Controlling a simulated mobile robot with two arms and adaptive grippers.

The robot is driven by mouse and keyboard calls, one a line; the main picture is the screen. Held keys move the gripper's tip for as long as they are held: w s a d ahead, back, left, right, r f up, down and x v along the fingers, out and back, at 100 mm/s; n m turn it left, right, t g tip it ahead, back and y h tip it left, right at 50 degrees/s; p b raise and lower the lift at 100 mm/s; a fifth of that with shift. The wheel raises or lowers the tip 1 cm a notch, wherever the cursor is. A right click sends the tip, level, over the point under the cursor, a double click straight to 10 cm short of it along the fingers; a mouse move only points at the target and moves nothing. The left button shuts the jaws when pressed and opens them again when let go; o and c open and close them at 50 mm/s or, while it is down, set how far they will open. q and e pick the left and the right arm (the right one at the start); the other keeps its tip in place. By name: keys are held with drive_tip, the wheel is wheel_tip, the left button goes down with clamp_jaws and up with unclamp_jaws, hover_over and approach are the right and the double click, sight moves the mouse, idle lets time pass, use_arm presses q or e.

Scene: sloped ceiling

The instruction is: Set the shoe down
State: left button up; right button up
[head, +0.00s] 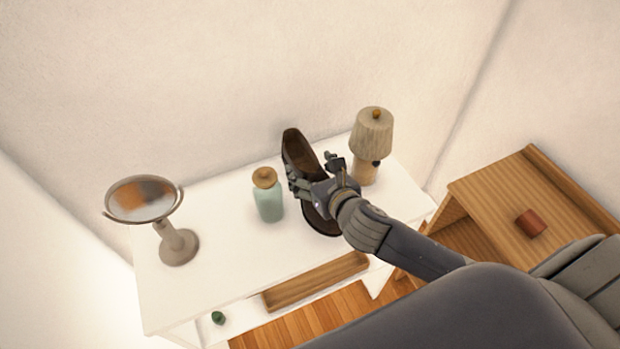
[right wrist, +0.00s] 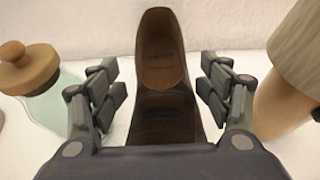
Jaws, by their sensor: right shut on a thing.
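A dark brown shoe (head: 297,150) is at the white table (head: 215,285), between the green bottle and the lamp. Its open end points to the wall and its other end shows below my right gripper (head: 318,176). In the right wrist view the shoe (right wrist: 160,60) runs up the middle, between the fingers of my right gripper (right wrist: 160,95). The right gripper is shut on the shoe. I cannot tell whether the shoe's sole touches the table. My left gripper is not in view.
A green bottle (head: 268,203) with a wooden stopper stands close left of the shoe. A lamp (head: 372,135) stands close right. A round mirror (head: 143,200) is at the left. A wooden desk (head: 500,205) holds a reddish-brown object (head: 530,223).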

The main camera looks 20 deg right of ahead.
wheel_tip(320, 180, down, 3)
drive_tip(key=shift+r, duration=0.1)
drive_tip(key=o, duration=1.2)
drive_tip(key=shift+o, duration=0.9)
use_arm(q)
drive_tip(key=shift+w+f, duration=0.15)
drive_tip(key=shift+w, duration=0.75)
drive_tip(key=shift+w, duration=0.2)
